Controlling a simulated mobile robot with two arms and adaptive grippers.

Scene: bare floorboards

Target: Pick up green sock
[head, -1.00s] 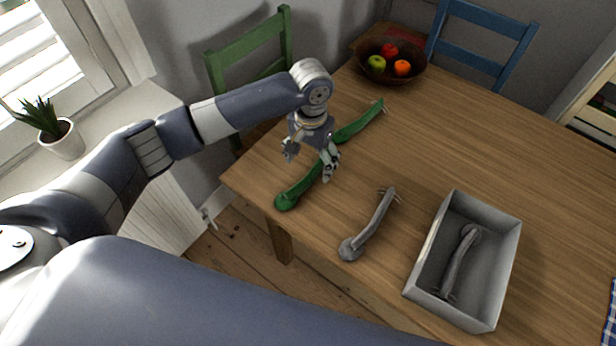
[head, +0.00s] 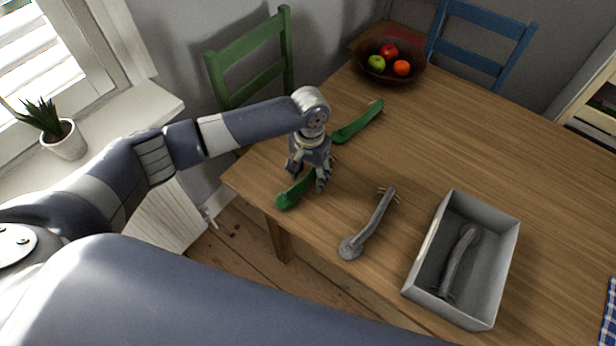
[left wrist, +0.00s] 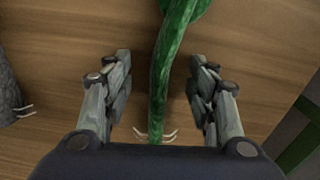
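A green sock (head: 285,201) lies near the table's left corner, its wide end toward me. My left gripper (head: 308,178) is low over its far part and hides it there. In the left wrist view the green sock (left wrist: 161,75) runs between the two spread fingers of the open gripper (left wrist: 160,66), with pale strands at its narrow end. I cannot tell whether the fingers touch it. A second green sock (head: 357,123) lies just beyond the gripper. My right gripper is not in view.
A grey sock (head: 368,225) lies right of the gripper. A grey box (head: 508,255) holds another dark grey sock (head: 459,258). A fruit bowl (head: 376,72) stands at the back. A green chair (head: 250,50) is behind the left edge. The table's middle is clear.

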